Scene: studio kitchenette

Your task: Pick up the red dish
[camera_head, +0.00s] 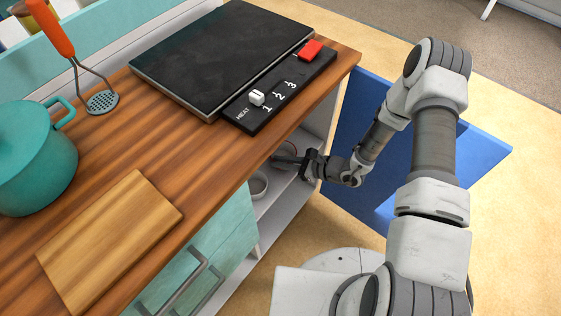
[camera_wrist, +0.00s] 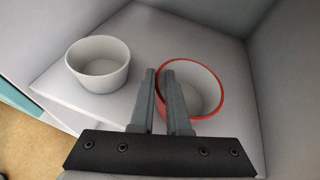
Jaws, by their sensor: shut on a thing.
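The red dish (camera_wrist: 219,90) is a round bowl with a red outside and rim and a pale inside. It is on the right in the wrist view, inside a grey-white cabinet compartment. My gripper (camera_wrist: 162,75) is shut on the dish's left wall, one finger on each side of the rim. In the head view my gripper (camera_head: 308,163) reaches into the open cabinet under the counter. I cannot tell whether the dish touches the shelf.
A white bowl (camera_wrist: 98,62) stands on the shelf (camera_wrist: 130,22) left of the dish. Cabinet walls rise close on the right. A blue door (camera_head: 352,112) stands open beside my arm. The wooden counter (camera_head: 185,150) overhangs the compartment.

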